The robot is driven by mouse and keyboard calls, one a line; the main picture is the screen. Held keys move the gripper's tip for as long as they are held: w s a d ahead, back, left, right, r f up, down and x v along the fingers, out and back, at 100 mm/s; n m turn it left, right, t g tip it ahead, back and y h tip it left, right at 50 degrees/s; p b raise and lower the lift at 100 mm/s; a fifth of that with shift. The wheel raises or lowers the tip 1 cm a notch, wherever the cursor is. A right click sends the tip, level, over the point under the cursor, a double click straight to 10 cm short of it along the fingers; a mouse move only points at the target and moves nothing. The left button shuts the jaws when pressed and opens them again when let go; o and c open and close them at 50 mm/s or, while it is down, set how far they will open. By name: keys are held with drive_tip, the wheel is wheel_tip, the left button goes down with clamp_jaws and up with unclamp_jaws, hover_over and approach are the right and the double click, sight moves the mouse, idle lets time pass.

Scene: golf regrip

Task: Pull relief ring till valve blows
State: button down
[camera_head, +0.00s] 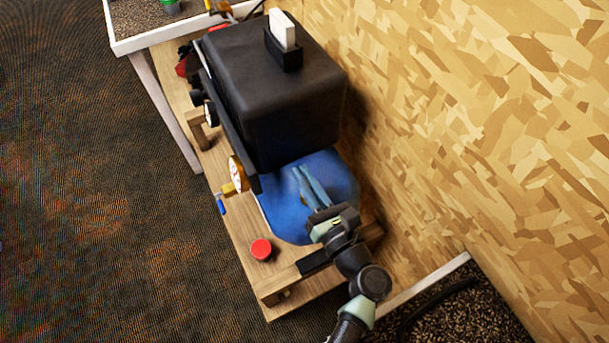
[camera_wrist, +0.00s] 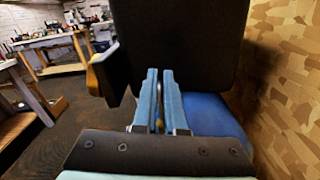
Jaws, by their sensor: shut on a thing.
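My gripper (camera_head: 305,187) reaches over the right end of the blue tank (camera_head: 285,215), with its blue fingers pointing at the black housing (camera_head: 300,120). In the wrist view the two fingers (camera_wrist: 159,95) are close together with a narrow gap. A small brass-coloured bit (camera_wrist: 159,124) shows in the gap. The gripper is shut on the relief ring, which the fingers mostly hide. The valve body cannot be made out. A round gauge (camera_head: 236,173) with a yellow fitting stands left of the fingers, apart from them.
The compressor stands on a wooden bench (camera_head: 240,230) against a chipboard wall (camera_head: 480,130). A red knob (camera_head: 261,249) is near the bench's front end. A blue lever (camera_head: 221,205) hangs at the left edge. A white-edged table (camera_head: 125,45) is at upper left. Open floor lies left.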

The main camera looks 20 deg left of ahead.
drive_tip(key=shift+a, duration=0.1)
drive_tip(key=shift+r+p, duration=0.75)
drive_tip(key=shift+p, duration=0.2)
drive_tip(key=shift+f, duration=0.1)
drive_tip(key=c, duration=1)
unclamp_jaws()
drive_tip(key=shift+s, duration=0.1)
drive_tip(key=b+v, duration=0.1)
drive_tip(key=v, duration=1.2)
drive_tip(key=shift+b, duration=0.4)
